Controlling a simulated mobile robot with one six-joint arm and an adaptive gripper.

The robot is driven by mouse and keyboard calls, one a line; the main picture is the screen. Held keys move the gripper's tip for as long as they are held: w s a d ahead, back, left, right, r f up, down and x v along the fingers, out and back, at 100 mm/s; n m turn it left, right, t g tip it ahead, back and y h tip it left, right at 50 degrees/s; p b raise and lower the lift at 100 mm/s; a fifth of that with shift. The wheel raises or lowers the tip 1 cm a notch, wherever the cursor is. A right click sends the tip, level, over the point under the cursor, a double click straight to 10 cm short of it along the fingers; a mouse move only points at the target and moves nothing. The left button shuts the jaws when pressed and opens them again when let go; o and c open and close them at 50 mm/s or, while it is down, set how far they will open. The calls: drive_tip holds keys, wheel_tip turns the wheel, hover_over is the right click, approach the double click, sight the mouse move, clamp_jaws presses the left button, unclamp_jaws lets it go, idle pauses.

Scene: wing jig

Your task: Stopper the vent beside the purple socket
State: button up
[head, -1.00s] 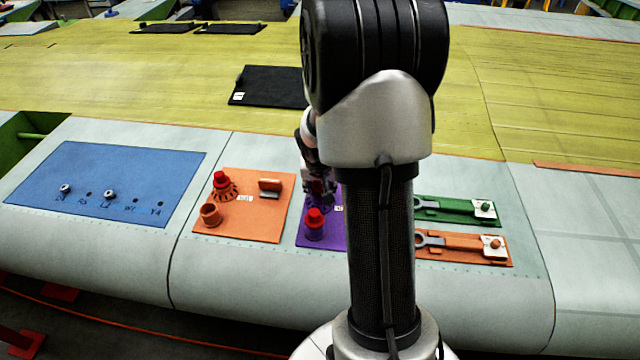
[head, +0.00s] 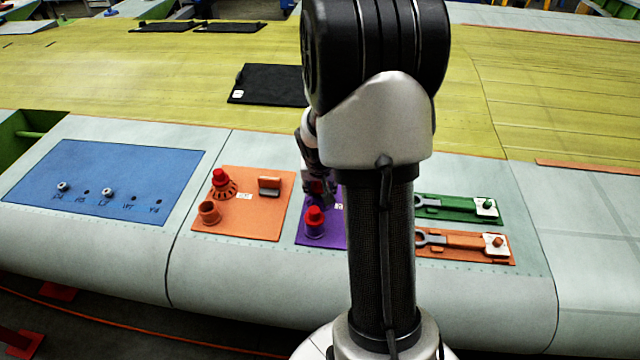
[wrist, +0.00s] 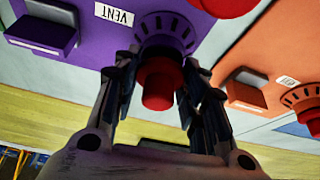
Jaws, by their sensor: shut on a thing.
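My gripper (wrist: 159,68) is shut on a red stopper (wrist: 159,88) in the wrist view. The stopper overlaps the slotted purple vent (wrist: 166,27) beside the VENT label; I cannot tell whether it is seated or just above. In the head view my gripper (head: 318,180) is partly hidden behind my arm, at the back of the purple panel (head: 303,236). The purple socket (head: 316,232) stands in front of it with a red cap (head: 314,215) on top. The vent is mostly hidden in the head view.
Green (head: 455,208) and orange (head: 462,246) tool plates lie right. A blue panel (head: 120,165) lies far left.

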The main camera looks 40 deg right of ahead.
drive_tip(key=shift+f+b, duration=0.7)
drive_tip(key=shift+b, duration=0.05)
drive_tip(key=o, duration=1.1)
drive_tip(key=shift+r, duration=0.1)
drive_tip(key=v, duration=1.2)
drive_tip(key=shift+a, duration=0.1)
